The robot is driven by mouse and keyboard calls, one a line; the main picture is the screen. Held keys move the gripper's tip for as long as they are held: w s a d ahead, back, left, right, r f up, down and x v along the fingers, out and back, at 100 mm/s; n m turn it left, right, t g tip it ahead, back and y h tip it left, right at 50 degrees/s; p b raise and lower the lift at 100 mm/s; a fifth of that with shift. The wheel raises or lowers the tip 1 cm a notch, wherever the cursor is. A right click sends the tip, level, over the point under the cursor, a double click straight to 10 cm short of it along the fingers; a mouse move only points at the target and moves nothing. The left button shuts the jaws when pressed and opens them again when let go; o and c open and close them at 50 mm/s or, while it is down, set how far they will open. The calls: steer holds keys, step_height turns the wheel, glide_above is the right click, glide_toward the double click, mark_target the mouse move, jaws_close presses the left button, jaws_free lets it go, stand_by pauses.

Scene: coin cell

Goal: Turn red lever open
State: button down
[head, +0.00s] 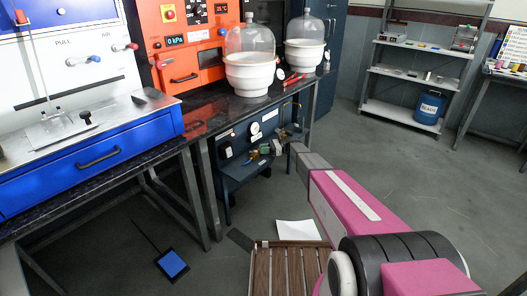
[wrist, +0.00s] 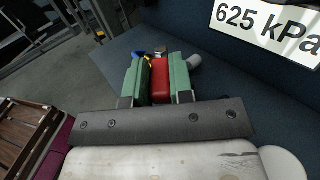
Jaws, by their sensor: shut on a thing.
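The red lever (wrist: 160,76) shows in the wrist view between the two green-padded fingers of my gripper (wrist: 157,78). The gripper is shut on the lever, with a green pad along each side. The far end of the lever and its pivot are mostly hidden by the fingers. In the head view, my arm reaches to the dark blue panel (head: 232,150) under the bench, where the gripper is small and the lever cannot be made out clearly.
In the wrist view, a blue part (wrist: 138,53) and a pale rounded part (wrist: 195,62) sit close to the fingers. A "625 kPa" sign (wrist: 268,28) is at upper right. In the head view, a wooden slatted surface (head: 285,270) stands below my arm. Open floor (head: 400,160) lies to the right.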

steer(key=shift+g, duration=0.3)
steer(key=c, duration=1)
jaws_free()
steer(key=v, duration=1.1)
steer(key=shift+r, duration=0.1)
